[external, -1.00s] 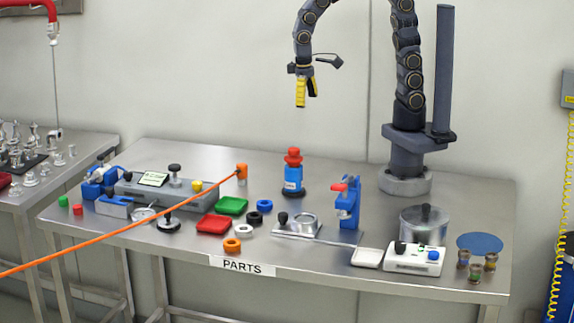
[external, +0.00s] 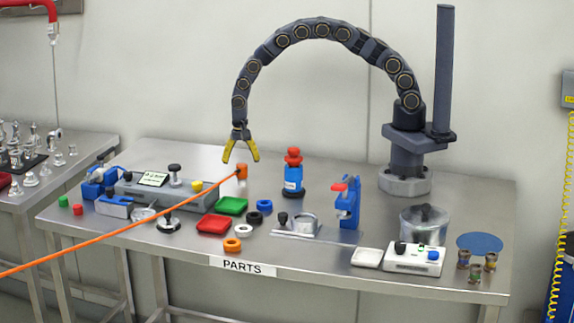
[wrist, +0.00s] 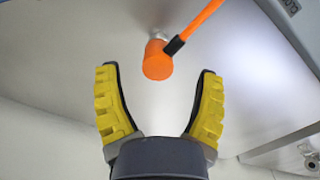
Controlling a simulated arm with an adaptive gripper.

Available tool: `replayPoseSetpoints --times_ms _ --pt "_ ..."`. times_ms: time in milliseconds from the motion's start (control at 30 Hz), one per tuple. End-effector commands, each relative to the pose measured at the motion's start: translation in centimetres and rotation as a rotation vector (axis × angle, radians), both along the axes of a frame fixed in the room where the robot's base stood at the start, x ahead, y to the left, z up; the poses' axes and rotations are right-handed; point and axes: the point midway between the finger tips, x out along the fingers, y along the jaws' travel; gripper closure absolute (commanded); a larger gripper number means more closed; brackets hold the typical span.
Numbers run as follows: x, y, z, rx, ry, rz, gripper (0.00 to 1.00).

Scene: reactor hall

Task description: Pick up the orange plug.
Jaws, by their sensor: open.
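The orange plug (external: 242,172) stands upright on the steel table, with an orange cable (external: 130,229) running from it to the lower left. My gripper (external: 240,160) is open and empty, with yellow-padded fingers pointing down just above the plug. In the wrist view the plug (wrist: 157,60) lies ahead of the fingertips, roughly between their lines, with the cable leaving to the upper right. My gripper (wrist: 158,75) shows its two fingers spread wide there. Nothing is between them, and the plug appears beyond the tips.
A grey device (external: 160,190) with knobs stands left of the plug. A green tray (external: 232,205) and red tray (external: 213,224) lie in front. A blue bottle with a red top (external: 293,174) stands to the right. The table behind the plug is clear.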

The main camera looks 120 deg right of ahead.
Motion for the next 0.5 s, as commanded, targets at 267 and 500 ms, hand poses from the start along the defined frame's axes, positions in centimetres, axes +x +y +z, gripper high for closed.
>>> replayPoseSetpoints --times_ms 267,500 --pt "-0.3 0.2 -3.3 0.0 0.001 0.002 0.31" --pt "-0.2 0.1 -5.2 -0.002 -0.003 0.002 0.31"
